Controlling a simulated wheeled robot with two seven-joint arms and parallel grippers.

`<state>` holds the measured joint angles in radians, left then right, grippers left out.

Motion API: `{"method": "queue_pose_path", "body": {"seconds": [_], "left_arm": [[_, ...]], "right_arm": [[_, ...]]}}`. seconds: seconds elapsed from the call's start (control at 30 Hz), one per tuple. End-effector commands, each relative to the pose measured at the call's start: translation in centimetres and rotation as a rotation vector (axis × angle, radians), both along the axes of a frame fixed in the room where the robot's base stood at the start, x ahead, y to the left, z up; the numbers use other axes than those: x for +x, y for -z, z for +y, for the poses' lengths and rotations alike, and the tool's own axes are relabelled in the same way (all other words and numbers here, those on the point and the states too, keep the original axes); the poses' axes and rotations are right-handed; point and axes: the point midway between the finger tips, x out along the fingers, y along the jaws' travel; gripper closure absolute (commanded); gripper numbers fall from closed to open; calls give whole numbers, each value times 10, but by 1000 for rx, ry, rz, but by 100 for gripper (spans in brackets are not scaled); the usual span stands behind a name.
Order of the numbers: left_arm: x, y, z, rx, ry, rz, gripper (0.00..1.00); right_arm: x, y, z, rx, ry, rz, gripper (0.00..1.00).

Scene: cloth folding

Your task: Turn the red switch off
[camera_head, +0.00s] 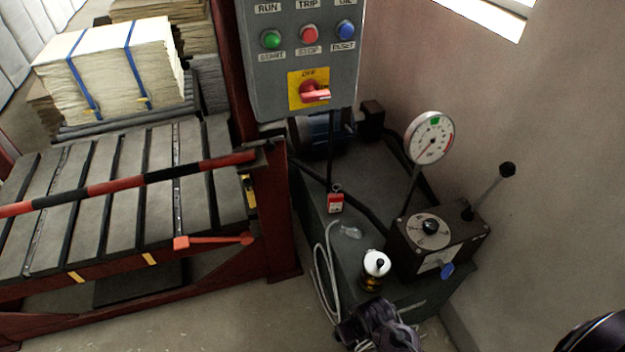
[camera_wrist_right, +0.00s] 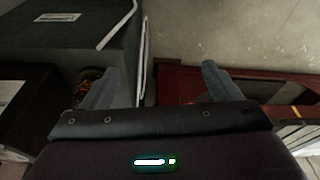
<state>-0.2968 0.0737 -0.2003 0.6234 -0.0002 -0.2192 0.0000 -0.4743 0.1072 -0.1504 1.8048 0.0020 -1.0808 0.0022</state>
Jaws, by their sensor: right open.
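The red switch (camera_head: 314,92) is a rotary handle on a yellow plate (camera_head: 295,78) low on the grey control box (camera_head: 345,60). Its handle lies roughly level and points right, and the word OFF is printed above it. My right gripper (camera_head: 375,322) is at the bottom of the head view, well below the switch and apart from it. In the right wrist view its two fingers (camera_wrist_right: 158,85) are spread with nothing between them. The switch is not seen in that view. My left gripper is not in view.
A red padlock (camera_head: 336,201) hangs below the box. A white-topped bottle (camera_head: 376,265), a gauge (camera_head: 430,138) and a lever (camera_head: 492,190) stand on the power unit at right. A red-and-black bar (camera_head: 150,178) crosses the slatted bed at left. Bare floor lies in front.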

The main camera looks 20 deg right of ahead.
Motion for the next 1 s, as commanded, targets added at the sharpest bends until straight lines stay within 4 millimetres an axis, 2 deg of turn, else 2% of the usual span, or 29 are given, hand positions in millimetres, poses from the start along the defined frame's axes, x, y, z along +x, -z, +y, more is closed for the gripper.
{"method": "queue_pose_path", "body": {"seconds": [0.03,0.27,0.4,0.5,0.8,0.9,1.0], "left_arm": [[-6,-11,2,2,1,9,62],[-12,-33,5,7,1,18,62],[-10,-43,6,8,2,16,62],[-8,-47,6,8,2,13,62],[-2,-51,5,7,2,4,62],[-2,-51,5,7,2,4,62],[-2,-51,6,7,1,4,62]], "right_arm": [[7,-35,0,1,3,-20,16],[46,-158,1,10,26,-161,16],[90,-222,3,31,54,-339,16],[131,-261,4,54,77,-508,16],[250,-356,-3,126,118,-1026,16],[278,-386,-9,143,115,-1179,16],[293,-406,-14,156,110,-1277,16]]}}
